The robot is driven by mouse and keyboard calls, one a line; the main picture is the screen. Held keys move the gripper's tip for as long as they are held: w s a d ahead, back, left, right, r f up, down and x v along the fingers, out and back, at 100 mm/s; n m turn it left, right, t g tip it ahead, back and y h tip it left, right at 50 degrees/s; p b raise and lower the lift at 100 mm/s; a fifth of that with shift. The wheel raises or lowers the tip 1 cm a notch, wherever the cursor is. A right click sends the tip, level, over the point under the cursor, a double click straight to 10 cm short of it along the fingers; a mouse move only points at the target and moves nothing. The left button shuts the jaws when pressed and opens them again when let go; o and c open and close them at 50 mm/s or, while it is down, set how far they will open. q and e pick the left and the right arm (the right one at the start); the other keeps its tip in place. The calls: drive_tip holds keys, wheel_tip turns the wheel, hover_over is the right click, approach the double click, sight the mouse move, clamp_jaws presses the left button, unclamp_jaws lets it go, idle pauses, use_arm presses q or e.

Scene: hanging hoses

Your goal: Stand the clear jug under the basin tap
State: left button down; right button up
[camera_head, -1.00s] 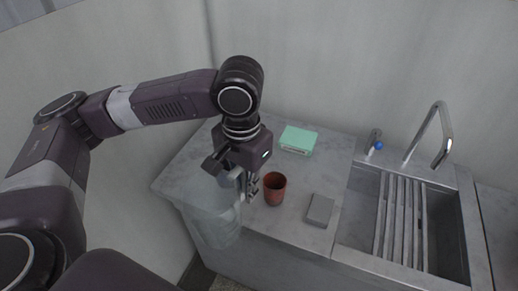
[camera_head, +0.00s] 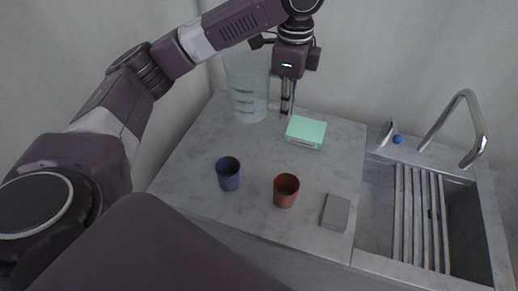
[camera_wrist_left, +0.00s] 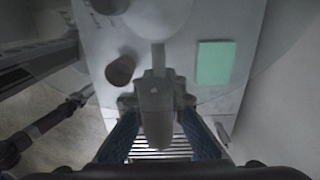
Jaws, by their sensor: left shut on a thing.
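The clear jug (camera_head: 246,88) with dark level marks is upright at the back left of the counter. My left gripper (camera_head: 287,104) is shut on its handle, on the jug's right side. I cannot tell whether the jug's base touches the counter. In the left wrist view the grey handle (camera_wrist_left: 155,115) sits between the fingers of the left gripper (camera_wrist_left: 158,132). The curved tap (camera_head: 473,118) rises behind the basin (camera_head: 376,215) at the right, well apart from the jug. Metal bars lie across part of the basin. My right gripper is not in view.
A mint-green box (camera_head: 306,131) is right of the jug. A blue cup (camera_head: 228,174), a red-brown cup (camera_head: 286,190) and a grey block (camera_head: 336,212) stand nearer the front. A blue-knobbed fitting (camera_head: 397,139) is beside the tap. The counter's left part is clear.

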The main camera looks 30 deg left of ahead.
use_arm(q)
drive_tip(key=p, duration=0.1)
hover_over(280, 168)
wheel_tip(280, 168, down, 15)
drive_tip(key=shift+f, duration=0.1)
wheel_tip(280, 168, down, 4)
drive_tip(key=shift+p, duration=0.45)
drive_tip(key=shift+w+f, duration=0.1)
drive_tip(key=shift+f, duration=0.25)
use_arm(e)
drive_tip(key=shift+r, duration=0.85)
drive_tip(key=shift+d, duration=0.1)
use_arm(q)
drive_tip(key=c, duration=2.1)
unclamp_jaws()
drive_tip(key=shift+f, duration=0.1)
drive_tip(key=shift+o, duration=0.6)
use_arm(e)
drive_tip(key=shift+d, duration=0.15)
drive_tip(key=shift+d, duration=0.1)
